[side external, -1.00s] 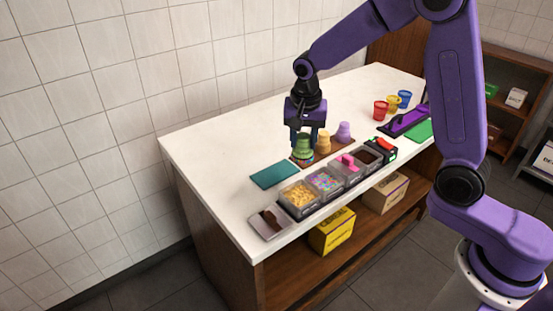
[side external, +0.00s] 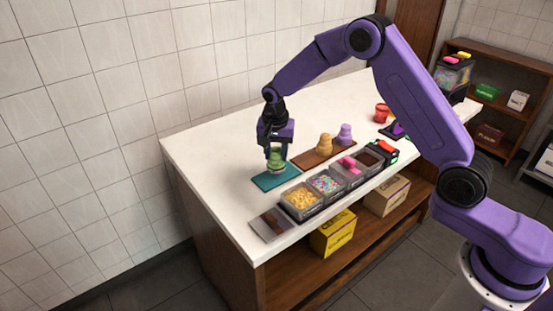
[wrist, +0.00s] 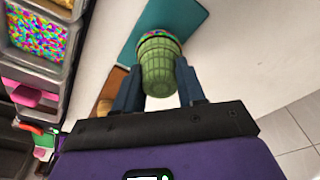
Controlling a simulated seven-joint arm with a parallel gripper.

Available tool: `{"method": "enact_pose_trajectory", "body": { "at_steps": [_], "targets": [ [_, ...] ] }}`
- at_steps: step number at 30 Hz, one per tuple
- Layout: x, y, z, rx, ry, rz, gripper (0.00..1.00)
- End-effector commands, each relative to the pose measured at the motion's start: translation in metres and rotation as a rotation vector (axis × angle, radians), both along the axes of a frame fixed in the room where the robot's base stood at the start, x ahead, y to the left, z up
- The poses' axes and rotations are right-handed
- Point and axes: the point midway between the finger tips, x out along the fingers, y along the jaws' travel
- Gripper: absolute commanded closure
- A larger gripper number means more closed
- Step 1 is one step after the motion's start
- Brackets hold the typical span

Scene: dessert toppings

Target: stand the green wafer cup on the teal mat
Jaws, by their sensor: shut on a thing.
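The teal mat (wrist: 130,40) shows behind the cup in that view. I cannot tell whether the cup's base touches the mat or is slightly above it.
A tan cup (side external: 325,145) and a purple cup (side external: 345,134) stand on a brown board (side external: 305,161). A row of topping bins, with yellow bits (side external: 300,200) and sprinkles (side external: 325,185), lines the front edge. White counter behind the mat is clear.

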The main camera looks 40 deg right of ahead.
Motion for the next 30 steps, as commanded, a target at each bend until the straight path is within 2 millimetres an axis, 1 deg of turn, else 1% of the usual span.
{"method": "enact_pose_trajectory", "body": {
  "at_steps": [1,3,5,17,18,19,20,30],
  "targets": [
    [-0.002,0.000,-0.010,-0.001,0.006,0.000,0.78],
    [-0.002,0.000,-0.020,-0.001,0.006,0.000,0.78],
    [-0.002,0.000,-0.025,-0.001,0.005,0.000,0.78],
    [-0.002,0.000,-0.030,-0.001,0.004,0.000,0.78],
    [-0.001,0.000,-0.029,0.000,0.003,0.000,0.51],
    [-0.001,0.000,-0.029,0.000,0.003,0.000,0.41],
    [-0.001,0.000,-0.029,0.000,0.003,0.000,0.35],
    [-0.001,0.000,-0.027,-0.001,0.002,0.000,0.35]
  ]
}}
